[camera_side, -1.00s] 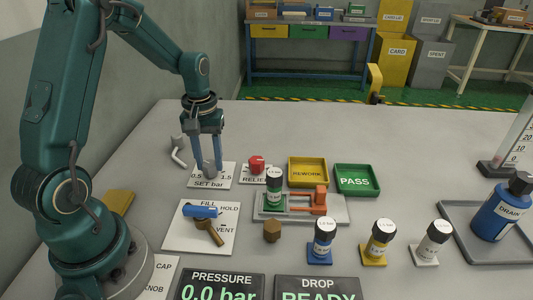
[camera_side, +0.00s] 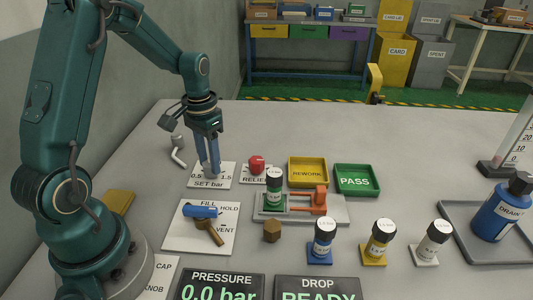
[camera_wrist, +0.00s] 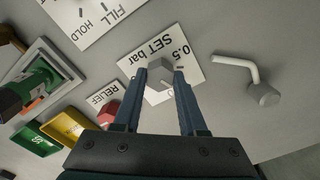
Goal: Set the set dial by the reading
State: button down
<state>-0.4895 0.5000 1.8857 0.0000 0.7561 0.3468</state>
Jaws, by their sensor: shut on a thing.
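The set dial is a grey knob (camera_wrist: 159,76) on a white plate marked "SET bar" (camera_side: 208,184), with 0.5 and 1.5 printed on it. My gripper (camera_side: 210,170) points down over this plate, and its two fingers (camera_wrist: 160,82) are shut on the knob in the wrist view. The fingers hide most of the knob in the side view. The pressure display (camera_side: 220,287) reads 0.0 bar in green. The drop display (camera_side: 317,290) beside it reads READY.
A bent grey handle (camera_side: 178,152) lies left of the dial. The red relief knob (camera_side: 257,163) stands close on the right. The fill/hold/vent valve (camera_side: 203,220) is in front. Yellow REWORK (camera_side: 308,170) and green PASS (camera_side: 357,180) trays and several sample columns stand further right.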

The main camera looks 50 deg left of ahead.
jog(key=m, duration=0.4)
jog(key=shift+m, duration=0.3)
jog(key=m, duration=0.3)
jog(key=shift+m, duration=0.4)
jog(key=m, duration=0.4)
jog(key=shift+r, duration=0.1)
jog(key=shift+m, duration=2)
jog(key=shift+c, duration=2.3)
grip_release()
